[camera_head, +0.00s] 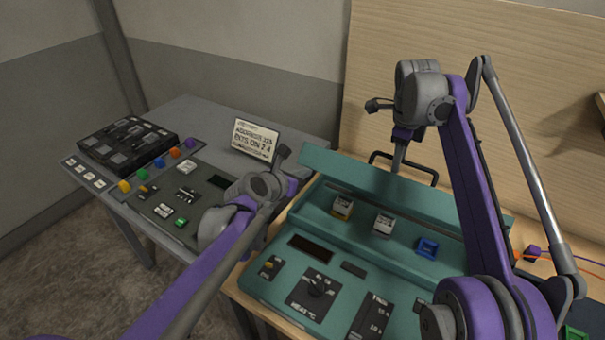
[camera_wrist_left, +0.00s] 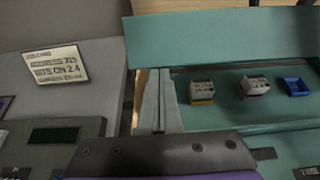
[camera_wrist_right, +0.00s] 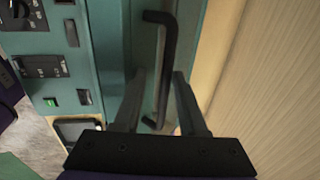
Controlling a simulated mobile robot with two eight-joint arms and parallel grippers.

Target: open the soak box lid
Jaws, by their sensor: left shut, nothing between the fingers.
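The teal soak box lid (camera_head: 345,175) is a long panel along the back of the teal console; I cannot tell its exact angle. A black bar handle (camera_head: 432,176) shows at its far side. My right gripper (camera_head: 398,160) is at the handle. In the right wrist view its fingers (camera_wrist_right: 160,95) are apart, with the handle (camera_wrist_right: 168,55) running between them; contact is unclear. My left gripper (camera_head: 283,152) is shut and empty near the lid's left end. Its fingers (camera_wrist_left: 158,100) are together in the left wrist view, below the lid (camera_wrist_left: 220,40).
In front of the lid are a yellow-based block (camera_head: 343,208), a white block (camera_head: 383,223) and a blue holder (camera_head: 428,247). A grey table (camera_head: 200,112) at left bears a panel and a sign (camera_head: 255,139). A wooden wall (camera_head: 400,30) stands close behind.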

